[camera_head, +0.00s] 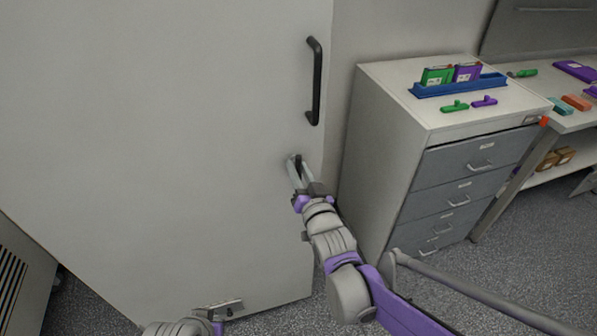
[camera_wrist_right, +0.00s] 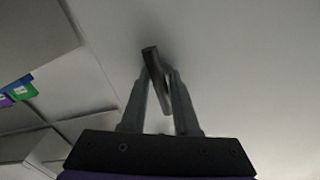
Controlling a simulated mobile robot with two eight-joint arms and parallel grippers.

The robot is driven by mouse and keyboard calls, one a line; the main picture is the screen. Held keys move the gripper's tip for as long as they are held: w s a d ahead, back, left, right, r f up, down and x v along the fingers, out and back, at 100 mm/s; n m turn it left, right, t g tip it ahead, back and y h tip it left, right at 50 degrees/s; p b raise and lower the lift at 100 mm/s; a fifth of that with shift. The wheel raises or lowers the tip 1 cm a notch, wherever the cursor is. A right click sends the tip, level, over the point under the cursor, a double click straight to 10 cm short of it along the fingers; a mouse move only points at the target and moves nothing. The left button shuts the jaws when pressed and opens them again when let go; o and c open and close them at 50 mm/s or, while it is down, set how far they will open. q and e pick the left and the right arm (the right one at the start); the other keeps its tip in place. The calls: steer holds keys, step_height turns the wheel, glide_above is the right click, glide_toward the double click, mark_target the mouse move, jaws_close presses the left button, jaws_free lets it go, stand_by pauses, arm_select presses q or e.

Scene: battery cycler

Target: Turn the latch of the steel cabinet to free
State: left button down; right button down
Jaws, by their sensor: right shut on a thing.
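The steel cabinet (camera_head: 170,120) is a large pale grey door face with a black vertical handle (camera_head: 316,80) near its right edge. The dark latch (camera_head: 298,162) sits below that handle. My right gripper (camera_head: 294,166) is at the latch with its fingers on either side of it. In the right wrist view the latch (camera_wrist_right: 152,62) is a dark grey bar, tilted a little, between the fingers of my right gripper (camera_wrist_right: 162,85), which is shut on it. Part of the left arm's end (camera_head: 222,308) shows at the bottom edge; its fingers are not clear.
A grey drawer unit (camera_head: 385,150) stands right of the cabinet, close to my right arm. A blue rack (camera_head: 455,88) with green and purple cases is on its top. A bench (camera_head: 575,115) with small coloured items is farther right.

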steer(key=shift+m+b, duration=0.3)
steer(key=shift+m, duration=0.9)
steer(key=c, duration=0.6)
jaws_free()
steer(key=shift+o, duration=0.2)
steer(key=v, duration=1)
steer(key=shift+s+d, duration=0.15)
steer(key=shift+s, duration=0.25)
steer(key=shift+r, duration=0.1)
